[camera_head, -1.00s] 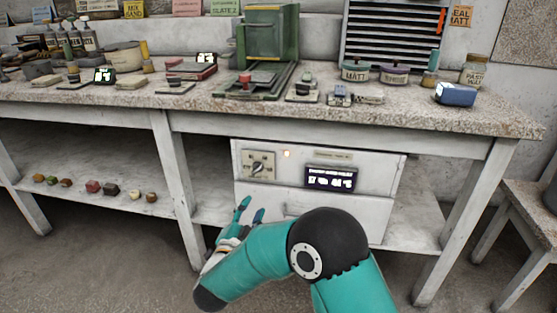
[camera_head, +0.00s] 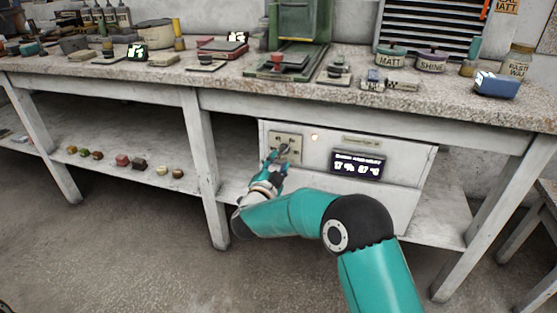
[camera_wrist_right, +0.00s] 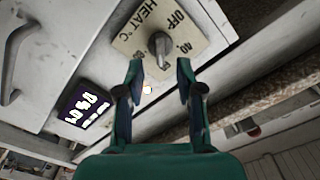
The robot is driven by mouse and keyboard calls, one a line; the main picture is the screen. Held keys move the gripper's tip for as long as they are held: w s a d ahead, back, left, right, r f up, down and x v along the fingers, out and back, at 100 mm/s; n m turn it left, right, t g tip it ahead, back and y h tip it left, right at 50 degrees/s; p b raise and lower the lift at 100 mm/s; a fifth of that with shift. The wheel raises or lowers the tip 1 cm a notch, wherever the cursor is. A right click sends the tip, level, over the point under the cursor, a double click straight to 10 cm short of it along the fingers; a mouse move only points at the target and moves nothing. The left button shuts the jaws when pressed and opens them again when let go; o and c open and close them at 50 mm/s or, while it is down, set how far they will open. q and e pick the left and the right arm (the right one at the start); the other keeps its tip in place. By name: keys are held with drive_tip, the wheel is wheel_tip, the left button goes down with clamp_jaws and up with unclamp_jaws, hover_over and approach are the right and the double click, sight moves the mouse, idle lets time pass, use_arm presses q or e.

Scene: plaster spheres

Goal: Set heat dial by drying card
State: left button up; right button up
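The heat dial (camera_head: 286,147) is a grey pointer knob on a cream plate at the left of a white cabinet front under the bench. In the right wrist view, the knob (camera_wrist_right: 160,45) shows with "HEAT °C", "OFF" and "40" on its plate. My right gripper (camera_head: 277,160) is at the dial. In the wrist view its fingers (camera_wrist_right: 159,70) are apart, one on each side of the knob's lower end, with gaps visible. A lit display (camera_head: 357,165) sits right of the dial. I cannot identify the drying card. My left gripper is out of view.
A small lamp (camera_head: 314,137) glows between dial and display. The bench top (camera_head: 440,95) overhangs the cabinet and holds jars and tools. A bench leg (camera_head: 209,180) stands left of the cabinet. Several small blocks lie on the lower shelf (camera_head: 110,180).

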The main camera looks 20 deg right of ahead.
sight(283, 153)
drive_tip(key=shift+x, duration=2.1)
clamp_jaws()
